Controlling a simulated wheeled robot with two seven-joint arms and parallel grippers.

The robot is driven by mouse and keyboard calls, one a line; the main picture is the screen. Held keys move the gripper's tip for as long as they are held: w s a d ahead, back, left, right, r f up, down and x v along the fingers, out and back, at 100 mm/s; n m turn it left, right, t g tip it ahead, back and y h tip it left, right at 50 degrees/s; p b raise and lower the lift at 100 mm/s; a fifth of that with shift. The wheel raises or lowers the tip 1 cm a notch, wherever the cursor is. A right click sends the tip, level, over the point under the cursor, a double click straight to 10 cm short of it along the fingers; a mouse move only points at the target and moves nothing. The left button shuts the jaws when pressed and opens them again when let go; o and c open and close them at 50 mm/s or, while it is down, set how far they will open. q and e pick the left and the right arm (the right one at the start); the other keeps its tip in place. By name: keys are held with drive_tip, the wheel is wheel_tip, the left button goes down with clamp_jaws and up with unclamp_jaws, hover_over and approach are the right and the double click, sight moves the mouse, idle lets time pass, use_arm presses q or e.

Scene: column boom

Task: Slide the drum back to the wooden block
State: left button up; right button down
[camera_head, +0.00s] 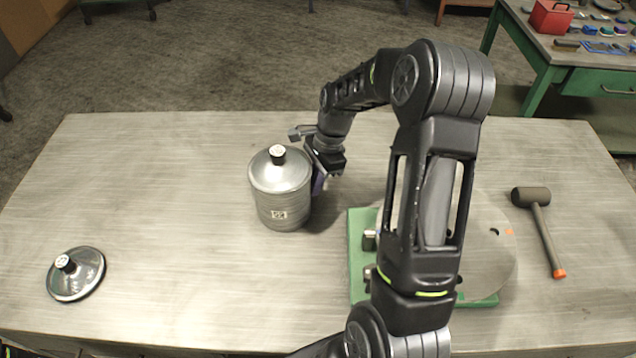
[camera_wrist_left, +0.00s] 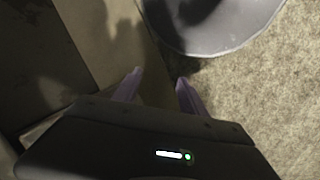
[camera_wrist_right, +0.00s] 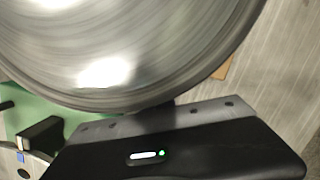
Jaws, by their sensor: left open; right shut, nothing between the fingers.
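The drum (camera_head: 284,207) is a brushed-metal canister with a domed lid and a black-and-white knob, standing upright on the table left of centre. Its curved metal fills the top of the right wrist view (camera_wrist_right: 120,45). My right gripper (camera_head: 319,183) is shut, with nothing between its fingers, close against the drum's right side; I cannot tell whether it touches. Its fingertips are hidden in the right wrist view. A small tan piece (camera_wrist_right: 222,69), perhaps the wooden block, shows past the drum's edge there; no block is visible in the head view. My left gripper (camera_wrist_left: 158,84) is open and empty, away from the table.
A round lid (camera_head: 88,280) with a knob lies at the table's front left. A green base (camera_head: 358,290) with a large grey disc (camera_head: 490,240) lies partly behind my right arm. A mallet (camera_head: 543,235) lies at the right. The table (camera_head: 170,180) is clear left of the drum.

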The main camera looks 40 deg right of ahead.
drive_tip(key=shift+w+a, duration=0.1)
drive_tip(key=shift+a, duration=0.55)
drive_tip(key=shift+d+r, duration=0.1)
drive_tip(key=p+v, duration=0.3)
drive_tip(key=v, duration=0.4)
drive_tip(key=shift+r, duration=0.3)
